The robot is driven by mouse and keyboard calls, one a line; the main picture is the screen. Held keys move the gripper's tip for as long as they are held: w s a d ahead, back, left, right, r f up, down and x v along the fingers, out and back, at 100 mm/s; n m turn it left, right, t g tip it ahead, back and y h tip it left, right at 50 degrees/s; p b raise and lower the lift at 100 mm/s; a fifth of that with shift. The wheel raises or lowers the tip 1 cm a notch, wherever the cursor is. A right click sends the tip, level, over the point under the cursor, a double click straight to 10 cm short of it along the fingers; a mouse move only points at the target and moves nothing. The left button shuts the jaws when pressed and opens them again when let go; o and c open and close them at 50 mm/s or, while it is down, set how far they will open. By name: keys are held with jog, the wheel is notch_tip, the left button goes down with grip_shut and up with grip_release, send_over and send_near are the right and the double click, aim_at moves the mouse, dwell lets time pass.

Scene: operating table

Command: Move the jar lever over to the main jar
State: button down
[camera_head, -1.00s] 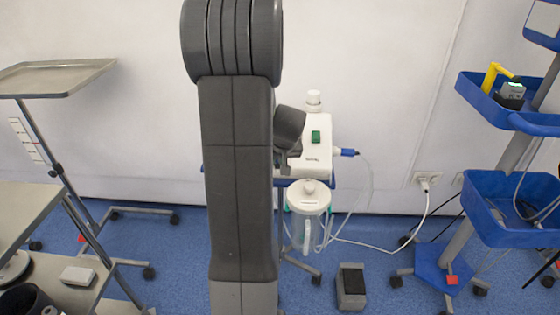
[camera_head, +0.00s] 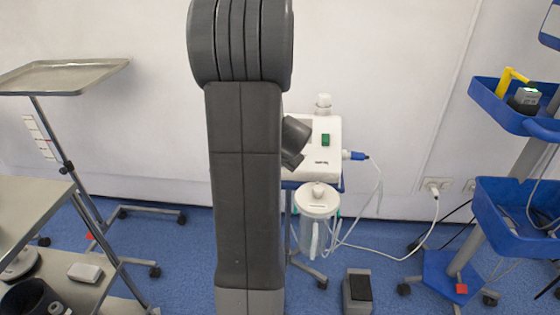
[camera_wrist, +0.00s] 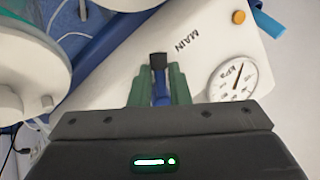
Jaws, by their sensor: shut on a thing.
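The white suction unit (camera_head: 316,168) stands on a stand right of my arm, with a green switch on top. In the wrist view its panel (camera_wrist: 120,88) carries the word MAIN and a round kPa gauge (camera_wrist: 233,78). The jar lever (camera_wrist: 160,92), blue with a black end, lies between the green fingers of my gripper (camera_wrist: 160,88), which is shut on it. The black end is beside the MAIN lettering. A clear lidded jar (camera_head: 316,222) hangs at the unit's front; a jar also shows at the left of the wrist view (camera_wrist: 30,60). My arm hides my fingers and the lever in the head view.
A steel tray stand (camera_head: 65,77) and shelf trolley (camera_head: 30,215) stand at the left. A blue-basket trolley (camera_head: 520,215) stands at the right. A foot pedal (camera_head: 357,290) lies on the floor. A cable (camera_head: 405,236) runs to the wall socket.

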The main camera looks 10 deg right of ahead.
dwell(0.4)
jog(key=c, duration=1.4)
grip_release()
jog(key=shift+a, duration=0.1)
jog(key=shift+o, duration=0.2)
jog(key=p+v, duration=0.2)
jog(key=v, duration=1.1)
jog(key=shift+s+r+p, duration=0.3)
jog(key=shift+p, duration=0.05)
jog(key=shift+f, duration=0.1)
jog(key=b+x, duration=0.2)
jog(key=x, duration=1.1)
jog(key=shift+w+f+b, duration=0.2)
jog(key=shift+w+b, duration=0.15)
